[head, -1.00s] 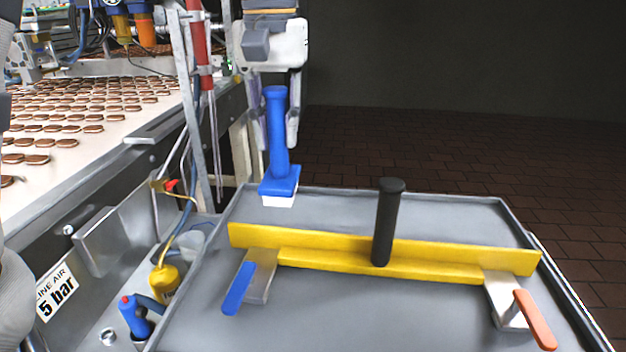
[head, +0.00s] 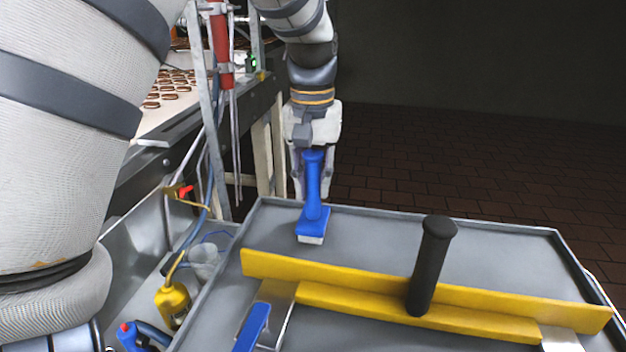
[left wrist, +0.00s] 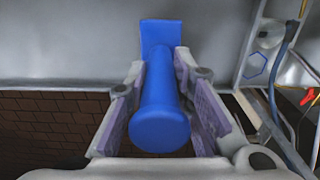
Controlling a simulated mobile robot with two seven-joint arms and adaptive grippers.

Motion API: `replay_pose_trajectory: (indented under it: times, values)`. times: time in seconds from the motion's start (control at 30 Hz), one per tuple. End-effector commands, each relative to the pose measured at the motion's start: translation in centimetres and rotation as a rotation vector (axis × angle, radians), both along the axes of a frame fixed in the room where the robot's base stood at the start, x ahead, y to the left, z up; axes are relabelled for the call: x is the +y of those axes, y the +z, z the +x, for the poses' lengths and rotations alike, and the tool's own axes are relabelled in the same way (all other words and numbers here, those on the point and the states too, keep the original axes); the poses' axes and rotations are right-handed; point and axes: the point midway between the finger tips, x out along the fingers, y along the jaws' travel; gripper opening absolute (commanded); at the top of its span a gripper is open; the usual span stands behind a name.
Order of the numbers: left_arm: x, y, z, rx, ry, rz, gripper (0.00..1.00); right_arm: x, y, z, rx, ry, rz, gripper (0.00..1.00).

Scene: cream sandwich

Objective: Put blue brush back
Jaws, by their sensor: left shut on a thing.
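The blue brush (head: 313,187) has a blue handle and head with white bristles. It stands upright, bristles down, at the back left of the grey tray (head: 480,232) in the head view. Its bristles appear to be at the tray surface, but I cannot tell whether they touch. My left gripper (head: 312,190) is shut on the brush handle from above. In the left wrist view the brush (left wrist: 160,125) lies between the two finger pads of the gripper (left wrist: 165,105), its handle end toward the camera. My right gripper is not in view.
A yellow squeegee (head: 470,315) with a black handle (head: 432,265) lies across the tray. A scraper with a blue handle (head: 252,328) lies in front of it. Left of the tray are a yellow bottle (head: 173,303), hoses and a metal frame. The tray's back middle is clear.

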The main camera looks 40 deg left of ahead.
Motion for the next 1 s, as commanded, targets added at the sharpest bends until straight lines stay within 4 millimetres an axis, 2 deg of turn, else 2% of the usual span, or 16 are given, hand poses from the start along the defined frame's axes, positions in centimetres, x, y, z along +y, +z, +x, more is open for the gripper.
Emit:
replay_pose_trajectory:
  times: [0.07, 0.1, 0.2, 0.47, 0.57, 0.8, 1.0]
  values:
    - [0.0, -0.2, 0.0, 0.001, 0.000, 0.000, 0.00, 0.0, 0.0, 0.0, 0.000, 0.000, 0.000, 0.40]
    - [0.0, -0.3, 0.0, 0.001, 0.000, 0.000, 0.24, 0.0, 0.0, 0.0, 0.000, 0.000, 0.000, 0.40]
    - [0.0, -0.3, 0.0, 0.001, 0.000, 0.000, 0.42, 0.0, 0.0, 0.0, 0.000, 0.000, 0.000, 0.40]
    - [0.0, -0.2, 0.0, 0.001, 0.000, 0.000, 0.42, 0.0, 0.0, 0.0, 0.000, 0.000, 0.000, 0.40]
    - [0.0, 0.7, 0.1, -0.001, 0.000, 0.000, 0.42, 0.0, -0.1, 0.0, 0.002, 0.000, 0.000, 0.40]
    - [0.0, 7.1, 0.0, -0.004, 0.000, 0.001, 0.42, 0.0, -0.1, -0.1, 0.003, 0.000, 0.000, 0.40]
    - [0.0, 11.0, 0.0, 0.000, 0.000, 0.001, 0.42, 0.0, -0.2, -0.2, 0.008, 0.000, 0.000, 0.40]
